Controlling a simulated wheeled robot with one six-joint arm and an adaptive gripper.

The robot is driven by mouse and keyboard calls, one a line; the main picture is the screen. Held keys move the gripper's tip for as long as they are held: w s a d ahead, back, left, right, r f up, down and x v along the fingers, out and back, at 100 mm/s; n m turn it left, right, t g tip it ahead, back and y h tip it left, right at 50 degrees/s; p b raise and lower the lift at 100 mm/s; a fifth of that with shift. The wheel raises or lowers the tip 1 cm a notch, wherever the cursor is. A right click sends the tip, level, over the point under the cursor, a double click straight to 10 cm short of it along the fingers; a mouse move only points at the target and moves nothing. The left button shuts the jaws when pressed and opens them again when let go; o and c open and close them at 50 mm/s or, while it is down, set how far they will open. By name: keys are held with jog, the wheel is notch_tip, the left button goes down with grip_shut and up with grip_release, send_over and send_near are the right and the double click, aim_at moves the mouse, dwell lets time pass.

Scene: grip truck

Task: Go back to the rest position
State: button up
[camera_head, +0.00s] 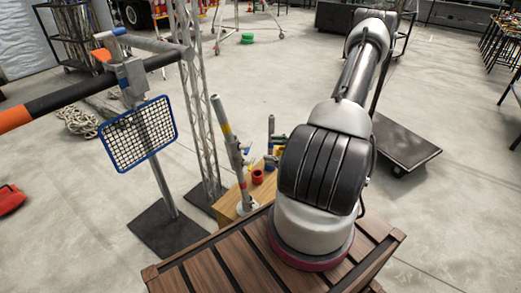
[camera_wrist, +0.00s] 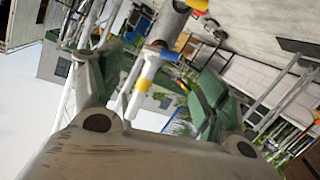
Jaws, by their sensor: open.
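My arm rises from a brown slatted platform (camera_head: 225,262) and reaches away toward the upper right in the head view. My gripper is not clearly visible there. In the wrist view, the two fingers of my gripper (camera_wrist: 146,75) stand wide apart, with nothing visibly held. The fingers look grey and green. A grey and white pole with a yellow band (camera_wrist: 146,84) shows between them; I cannot tell how far beyond them it is. The wrist view is strongly tilted.
Left of the arm stand a lattice truss (camera_head: 203,110), a blue-framed mesh panel (camera_head: 138,134) and a black and orange bar (camera_head: 62,97). An upright grey post (camera_head: 231,150) and a red cup (camera_head: 257,177) are near the platform. A dark flat cart (camera_head: 408,150) stands right.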

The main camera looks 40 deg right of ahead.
jog(key=shift+v, duration=0.8)
